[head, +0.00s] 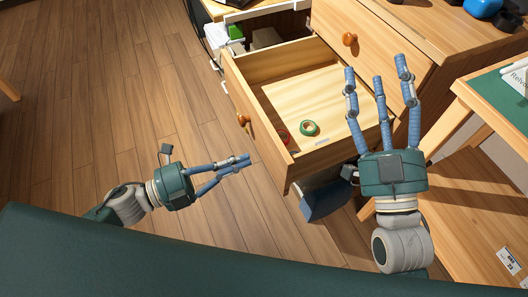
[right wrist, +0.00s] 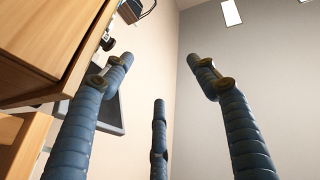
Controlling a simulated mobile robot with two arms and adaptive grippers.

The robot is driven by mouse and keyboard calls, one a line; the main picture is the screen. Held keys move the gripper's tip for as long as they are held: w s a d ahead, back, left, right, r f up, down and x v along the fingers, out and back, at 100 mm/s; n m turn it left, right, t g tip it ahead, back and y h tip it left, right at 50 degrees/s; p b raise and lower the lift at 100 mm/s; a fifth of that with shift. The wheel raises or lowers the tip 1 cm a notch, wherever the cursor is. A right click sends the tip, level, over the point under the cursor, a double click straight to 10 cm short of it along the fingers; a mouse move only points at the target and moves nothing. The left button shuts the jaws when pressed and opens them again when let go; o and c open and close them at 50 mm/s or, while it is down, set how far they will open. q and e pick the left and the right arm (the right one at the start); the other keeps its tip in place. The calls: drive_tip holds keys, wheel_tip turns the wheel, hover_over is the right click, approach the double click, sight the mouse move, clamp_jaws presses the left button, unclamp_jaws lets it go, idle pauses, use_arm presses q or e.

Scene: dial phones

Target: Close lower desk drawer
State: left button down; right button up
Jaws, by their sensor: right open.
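The lower desk drawer (head: 262,128) is pulled well out in the head view, with a round wooden knob (head: 243,120) on its front. A green tape roll (head: 309,128) and a reddish ring (head: 283,136) lie inside it. My left gripper (head: 246,160) is in front of the drawer front, apart from it, with its blue fingers closed together and nothing visible between them. My right gripper (head: 378,78) is open and empty, its three fingers spread over the drawer's right side. In the right wrist view, its spread fingers (right wrist: 165,75) point past a wooden furniture edge.
The drawer above, with its knob (head: 350,39), is shut. A dark blue object (head: 327,200) is below the open drawer. A green-topped wooden table (head: 500,105) stands at the right. White and green items (head: 235,32) are behind the drawer.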

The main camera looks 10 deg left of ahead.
sight(275, 147)
use_arm(q)
drive_tip(key=b+x, duration=0.1)
drive_tip(key=x, duration=0.5)
drive_tip(key=shift+w+d, duration=0.15)
use_arm(e)
drive_tip(key=s+r+t, duration=0.3)
drive_tip(key=r, duration=0.2)
drive_tip(key=shift+s+d+r+y, duration=0.15)
drive_tip(key=shift+s+r+y, duration=0.15)
drive_tip(key=shift+y, duration=0.1)
drive_tip(key=shift+f, duration=0.1)
